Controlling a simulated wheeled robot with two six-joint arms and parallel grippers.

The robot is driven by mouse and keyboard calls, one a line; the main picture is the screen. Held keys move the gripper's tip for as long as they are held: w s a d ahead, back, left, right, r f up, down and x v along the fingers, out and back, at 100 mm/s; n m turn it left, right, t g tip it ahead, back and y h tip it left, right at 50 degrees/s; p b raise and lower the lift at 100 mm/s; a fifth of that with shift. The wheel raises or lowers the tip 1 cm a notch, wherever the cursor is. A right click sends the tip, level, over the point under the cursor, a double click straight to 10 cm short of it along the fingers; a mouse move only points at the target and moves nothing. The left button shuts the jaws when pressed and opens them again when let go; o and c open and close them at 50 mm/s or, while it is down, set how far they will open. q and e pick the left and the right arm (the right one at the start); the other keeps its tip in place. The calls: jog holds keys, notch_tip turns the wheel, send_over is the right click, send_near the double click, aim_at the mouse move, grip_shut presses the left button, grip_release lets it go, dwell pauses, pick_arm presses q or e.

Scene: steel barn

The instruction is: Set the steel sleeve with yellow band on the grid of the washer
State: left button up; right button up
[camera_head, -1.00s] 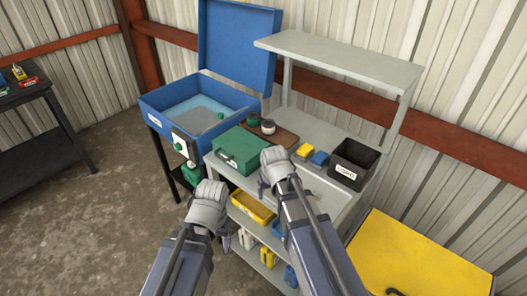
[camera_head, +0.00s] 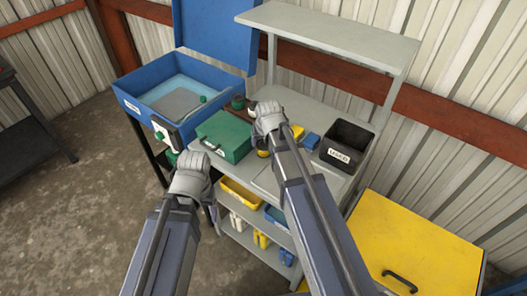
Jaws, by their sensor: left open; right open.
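The washer (camera_head: 134,98) is a blue open tub with its lid raised at the back left. Its grey grid (camera_head: 178,103) lies inside and looks bare. I cannot clearly make out the steel sleeve with yellow band. A small yellow patch (camera_head: 262,153) shows just below my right gripper, mostly hidden, and I cannot tell whether it is the sleeve's band. My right gripper (camera_head: 266,110) is open over the bench, in front of small dark cylinders (camera_head: 238,102) that it partly covers. My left gripper (camera_head: 190,172) is open and empty, in front of the bench's left end.
A green case (camera_head: 224,135) stands on the grey bench between washer and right gripper. Yellow (camera_head: 297,131) and blue (camera_head: 311,141) blocks and a dark labelled bin (camera_head: 345,142) stand to the right. A shelf (camera_head: 330,35) overhangs the bench. A yellow cabinet (camera_head: 415,245) is at front right.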

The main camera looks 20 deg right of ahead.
aim_at(264, 145)
jog(key=shift+f, duration=0.1)
jog(key=b+x, duration=0.4)
jog(key=x, duration=0.1)
jog(key=shift+w+d+f+b, duration=0.1)
jog(key=shift+b, duration=0.3)
grip_shut()
dwell(0.4)
